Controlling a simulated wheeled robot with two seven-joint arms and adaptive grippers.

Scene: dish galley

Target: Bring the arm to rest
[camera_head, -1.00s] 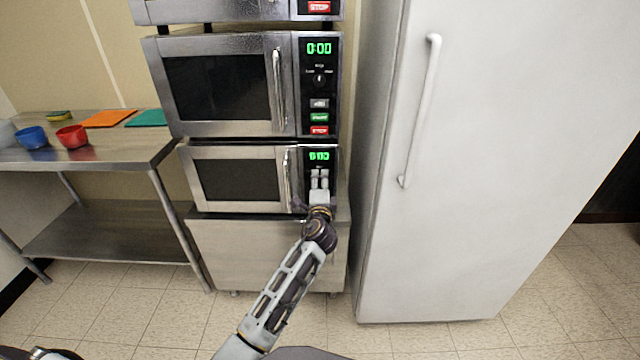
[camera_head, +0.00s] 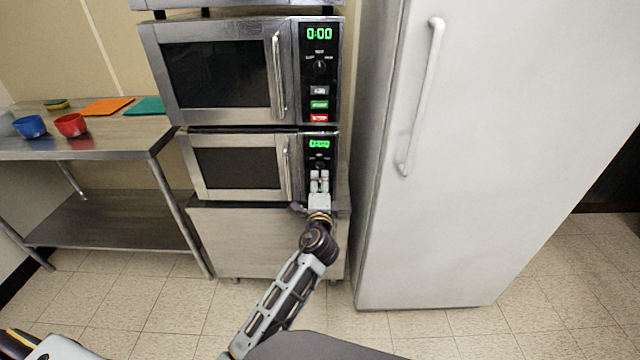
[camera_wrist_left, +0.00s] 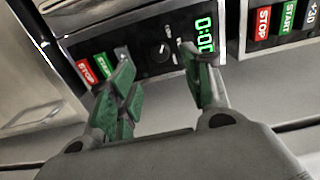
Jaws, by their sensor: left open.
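My left gripper (camera_head: 319,182) is in front of the control panel of the lower microwave (camera_head: 238,168), below its green display (camera_head: 319,144). The gripper is open and nothing is between its fingers. In the left wrist view the green-padded fingers (camera_wrist_left: 160,85) are spread in front of the panel, with the dial (camera_wrist_left: 160,52) and the red STOP button (camera_wrist_left: 86,70) behind them. I cannot tell from the head view how far the fingertips are from the panel. My right gripper is not in view.
An upper microwave (camera_head: 220,70) showing 0:00 stands above. A white fridge (camera_head: 480,200) is close on the right. A steel table (camera_head: 110,148) on the left bears a red bowl (camera_head: 70,125), a blue bowl (camera_head: 30,127), and orange (camera_head: 106,106) and teal (camera_head: 146,106) boards. The tiled floor is clear.

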